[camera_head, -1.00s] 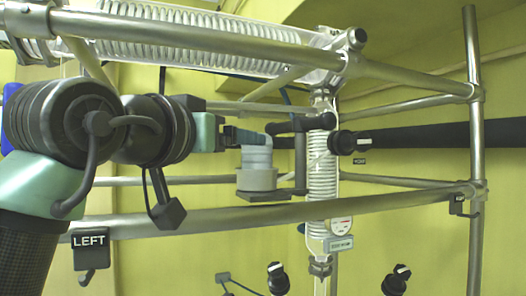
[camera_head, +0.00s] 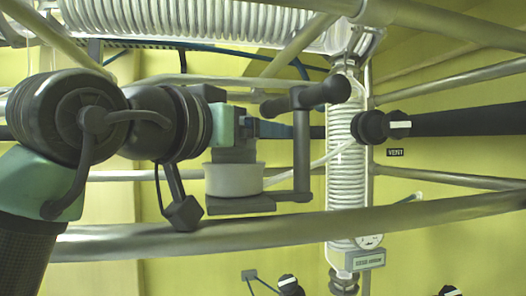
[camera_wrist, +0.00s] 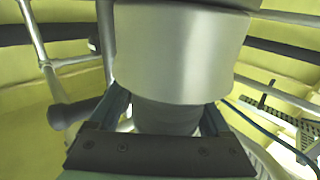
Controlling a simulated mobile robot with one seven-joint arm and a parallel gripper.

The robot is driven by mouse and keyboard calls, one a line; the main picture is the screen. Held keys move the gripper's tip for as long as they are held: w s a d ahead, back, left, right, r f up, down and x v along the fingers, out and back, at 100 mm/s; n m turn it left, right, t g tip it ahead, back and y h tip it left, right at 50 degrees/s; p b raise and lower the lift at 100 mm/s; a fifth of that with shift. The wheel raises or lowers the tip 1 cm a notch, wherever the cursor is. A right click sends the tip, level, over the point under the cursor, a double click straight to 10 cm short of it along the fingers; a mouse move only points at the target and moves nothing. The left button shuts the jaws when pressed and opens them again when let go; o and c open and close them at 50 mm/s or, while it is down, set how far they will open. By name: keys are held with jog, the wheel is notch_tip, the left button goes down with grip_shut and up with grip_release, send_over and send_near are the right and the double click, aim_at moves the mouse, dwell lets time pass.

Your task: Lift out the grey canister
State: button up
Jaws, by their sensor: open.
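The grey canister (camera_head: 235,156) stands upright in a pale round cup (camera_head: 233,180) on a dark bracket. Its upper part is mostly hidden by my gripper in the head view. My gripper (camera_head: 272,129) reaches in from the left at the canister's height, with a blue finger past it. In the wrist view, the canister (camera_wrist: 168,117) shows as a narrower grey cylinder between the open jaws (camera_wrist: 165,105), below the wide pale cup (camera_wrist: 180,58). Whether a jaw touches the canister cannot be told.
The bracket (camera_head: 240,203) has a post and a dark horizontal handle (camera_head: 322,92) just right of my gripper. A coiled glass column (camera_head: 345,150) with a black VENT knob (camera_head: 372,127) stands further right. A metal rail (camera_head: 300,225) crosses below the bracket.

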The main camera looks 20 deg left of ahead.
jog(key=shift+w+f, duration=0.1)
jog(key=shift+f, duration=0.05)
jog(key=shift+s+a+r, duration=0.15)
jog(key=shift+s+a, duration=0.05)
jog(key=shift+s, duration=0.25)
jog(key=shift+s+a+r, duration=0.1)
jog(key=shift+s+a, duration=0.1)
jog(key=shift+s, duration=0.25)
jog(key=shift+c, duration=0.7)
jog(key=shift+s+a, duration=0.1)
jog(key=shift+a, duration=0.05)
jog(key=shift+c, duration=1.2)
jog(key=shift+w+d+f, duration=0.1)
jog(key=shift+w+d, duration=0.1)
jog(key=shift+w, duration=0.15)
jog(key=c, duration=0.8)
